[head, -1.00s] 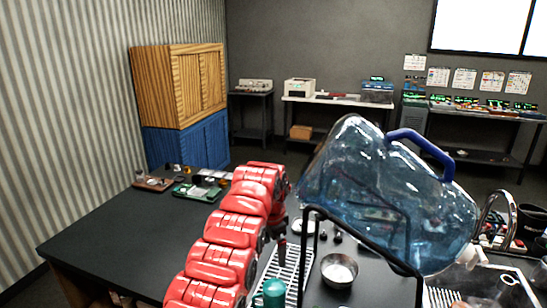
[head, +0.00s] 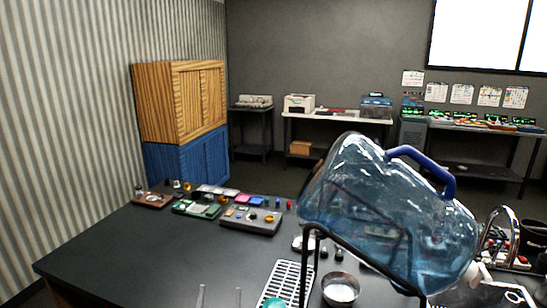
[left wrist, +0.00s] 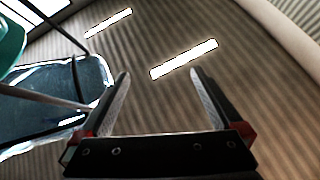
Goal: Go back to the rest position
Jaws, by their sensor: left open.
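My left gripper (head: 219,297) shows only as two grey fingertips at the bottom edge of the head view, apart with nothing between them. In the left wrist view the gripper (left wrist: 160,74) is open and empty, its fingers pointing up toward the ceiling lights. The rest of the left arm is out of the head view. My right gripper is in neither view.
A large tilted blue water jug (head: 385,215) sits in a black frame over the dark table (head: 150,255). A metal bowl (head: 340,290), a slotted grille (head: 284,285) and a teal object (head: 272,303) lie near it. Circuit boards (head: 250,218) line the far edge.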

